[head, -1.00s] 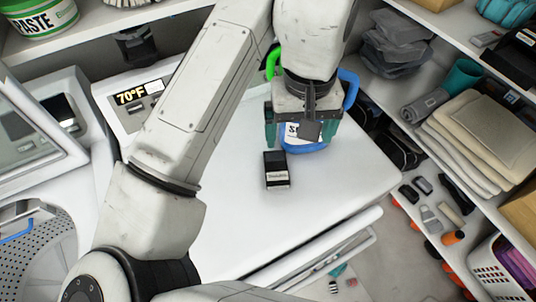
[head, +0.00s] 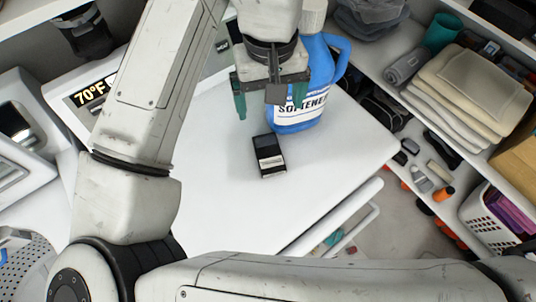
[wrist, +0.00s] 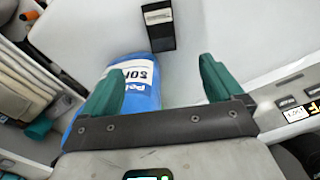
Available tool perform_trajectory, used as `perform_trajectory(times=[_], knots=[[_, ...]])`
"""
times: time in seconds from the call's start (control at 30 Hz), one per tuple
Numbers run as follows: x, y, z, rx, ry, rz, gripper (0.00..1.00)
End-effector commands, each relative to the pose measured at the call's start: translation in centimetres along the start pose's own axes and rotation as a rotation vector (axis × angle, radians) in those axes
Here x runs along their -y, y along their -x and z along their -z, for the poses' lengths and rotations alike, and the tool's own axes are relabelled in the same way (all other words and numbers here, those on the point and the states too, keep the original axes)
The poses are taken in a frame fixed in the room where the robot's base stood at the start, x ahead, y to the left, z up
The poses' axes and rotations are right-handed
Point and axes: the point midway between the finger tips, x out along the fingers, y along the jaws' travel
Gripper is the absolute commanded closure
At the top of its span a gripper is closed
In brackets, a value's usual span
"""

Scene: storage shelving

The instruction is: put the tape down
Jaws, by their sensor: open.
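A small black item with a white label band, likely the tape (head: 269,156), lies on the white machine top (head: 215,190). It also shows in the wrist view (wrist: 158,25), ahead of the fingertips. My gripper (head: 272,108) is open, its teal fingers apart with nothing between them. It hangs above and behind the black item, apart from it. No other tape is visible.
A blue softener bottle (head: 317,85) stands right beside my gripper, partly behind it. Shelves with folded cloths (head: 465,100) and a white basket (head: 495,215) line the right. The machine top is clear in front and to the left of the black item.

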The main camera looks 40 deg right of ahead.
Motion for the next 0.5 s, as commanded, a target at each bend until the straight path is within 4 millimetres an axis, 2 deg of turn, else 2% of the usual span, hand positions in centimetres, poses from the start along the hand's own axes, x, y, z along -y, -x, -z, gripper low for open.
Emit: perform_trajectory(times=[0.03, 0.3, 0.5], knots=[[0.0, -1.4, 0.0, 0.000, 0.000, 0.000, 0.06], [0.0, -5.5, 0.0, 0.000, 0.000, 0.000, 0.06], [0.0, -6.9, 0.0, 0.000, 0.000, 0.000, 0.06]])
